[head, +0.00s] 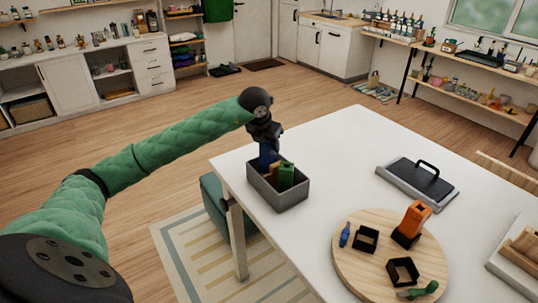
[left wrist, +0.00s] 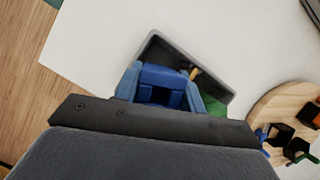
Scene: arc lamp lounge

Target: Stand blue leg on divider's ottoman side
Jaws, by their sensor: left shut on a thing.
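My left gripper (head: 266,142) is shut on the blue leg (head: 268,156), at the near-left part of the grey bin (head: 278,201). In the left wrist view the blue leg (left wrist: 162,76) sits between the fingers, over the bin (left wrist: 205,66). I cannot tell whether the leg touches the bin floor. A green block-like piece (head: 286,174) stands in the bin to the right. A tan piece (head: 274,171) shows between the blue and green ones; whether it is the divider is unclear. The teal ottoman (head: 214,200) is left of the table, partly hidden. My right gripper is out of view.
The bin stands near the left edge of the white table (head: 330,150). A round wooden board (head: 370,270) holds an orange piece (head: 412,222), black square holders (head: 366,239) and small tools. A dark tray with a handle (head: 418,180) lies at right. The table's middle is clear.

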